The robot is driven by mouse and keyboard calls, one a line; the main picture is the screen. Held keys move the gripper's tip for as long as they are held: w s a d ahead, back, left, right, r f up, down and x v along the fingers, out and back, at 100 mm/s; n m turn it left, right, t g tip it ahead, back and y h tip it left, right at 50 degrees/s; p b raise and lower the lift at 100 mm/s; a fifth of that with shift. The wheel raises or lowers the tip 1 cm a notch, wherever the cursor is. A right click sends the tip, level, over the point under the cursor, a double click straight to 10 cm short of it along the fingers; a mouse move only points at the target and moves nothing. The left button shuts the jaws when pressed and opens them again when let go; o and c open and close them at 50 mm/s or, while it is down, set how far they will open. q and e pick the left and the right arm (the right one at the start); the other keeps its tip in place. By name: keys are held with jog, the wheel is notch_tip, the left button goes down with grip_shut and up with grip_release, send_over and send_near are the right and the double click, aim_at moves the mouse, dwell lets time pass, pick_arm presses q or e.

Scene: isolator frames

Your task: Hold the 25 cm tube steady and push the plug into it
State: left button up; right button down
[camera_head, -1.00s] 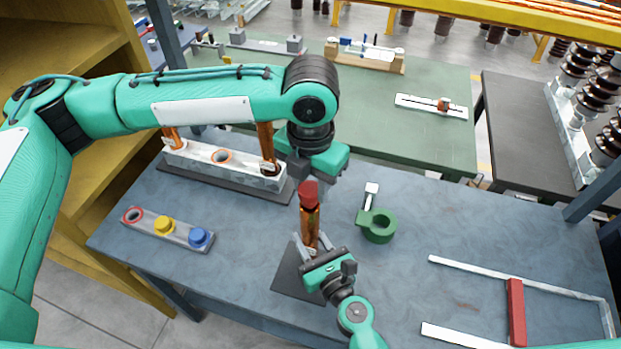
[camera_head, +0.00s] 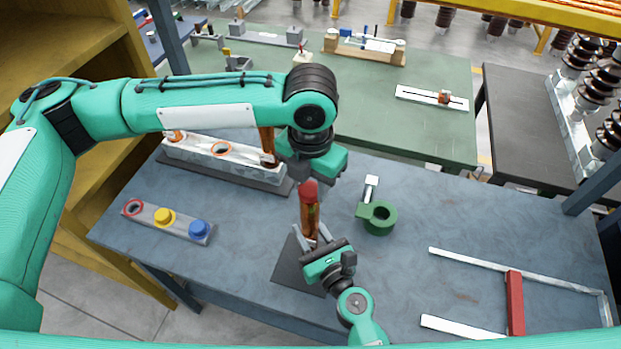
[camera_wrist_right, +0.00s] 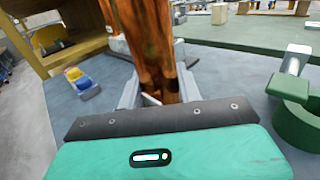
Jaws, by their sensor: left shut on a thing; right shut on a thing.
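A copper-brown tube (camera_head: 308,216) stands upright over a dark square plate on the blue-grey bench. My right gripper (camera_head: 318,240) is shut on its lower part; the right wrist view shows the tube (camera_wrist_right: 152,50) rising between the fingers. A red plug (camera_head: 309,190) sits at the tube's top, in line with it. My left gripper (camera_head: 311,178) is directly above, shut on the plug, with its fingers partly hidden. How deep the plug sits in the tube cannot be told.
A green ring clamp (camera_head: 378,218) stands close right. A pale rack (camera_head: 225,165) with copper tubes stands behind left. A strip with red, yellow and blue caps (camera_head: 165,220) lies left. A metal frame with a red bar (camera_head: 515,303) lies right.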

aim_at(311, 187)
pick_arm(q)
jog(key=shift+f, duration=0.2)
jog(key=o, duration=1)
jog(key=shift+o, duration=0.2)
jog(key=shift+r, duration=0.1)
notch_tip(311, 187, up, 12)
pick_arm(e)
jog(key=c, duration=0.9)
grip_release()
